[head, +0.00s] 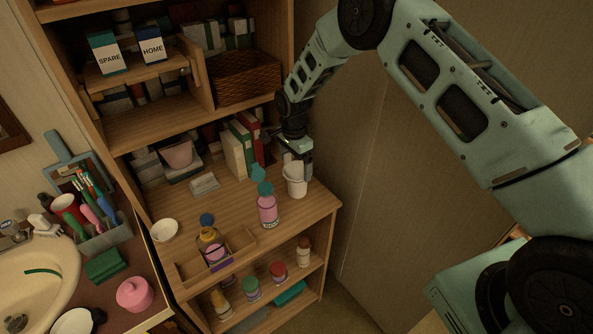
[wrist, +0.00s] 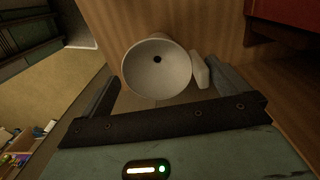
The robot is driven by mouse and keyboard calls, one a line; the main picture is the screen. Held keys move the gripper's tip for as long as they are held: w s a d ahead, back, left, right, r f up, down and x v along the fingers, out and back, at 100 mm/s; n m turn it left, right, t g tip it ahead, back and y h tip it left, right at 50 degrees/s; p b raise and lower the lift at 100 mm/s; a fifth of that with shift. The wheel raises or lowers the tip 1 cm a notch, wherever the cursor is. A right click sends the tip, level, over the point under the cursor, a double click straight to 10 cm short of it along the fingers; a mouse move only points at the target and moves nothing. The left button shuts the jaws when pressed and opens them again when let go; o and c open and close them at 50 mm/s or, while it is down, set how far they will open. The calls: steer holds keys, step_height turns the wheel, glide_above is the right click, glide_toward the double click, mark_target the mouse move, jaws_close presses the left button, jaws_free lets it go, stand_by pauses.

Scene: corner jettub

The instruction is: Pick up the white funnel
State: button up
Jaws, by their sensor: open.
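The white funnel (head: 295,183) stands on the wooden counter of the shelf unit, near its right end. In the wrist view the funnel (wrist: 152,82) shows its round mouth, with a dark hole at its centre. My gripper (head: 298,162) is open at the funnel's top, coming from behind and above in the head view. In the wrist view its dark fingers lie left and right of the funnel, with a pale piece beside the funnel's right side. I cannot tell whether either finger touches it.
A pink bottle with a teal cap (head: 268,208) stands close left of the funnel. Upright books (head: 240,145) and a wicker basket (head: 247,78) are behind. A white bowl (head: 164,230) and a wooden caddy (head: 240,244) are further left. A wall panel borders the right.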

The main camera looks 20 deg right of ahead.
mark_target(296, 169)
steer(key=shift+d+f+p, duration=0.2)
steer(key=shift+f+p, duration=1.05)
steer(key=shift+f, duration=1.1)
steer(key=c, duration=0.6)
steer(key=shift+r, duration=0.15)
step_height(296, 169, up, 10)
steer(key=b, duration=0.4)
steer(key=shift+o, duration=0.4)
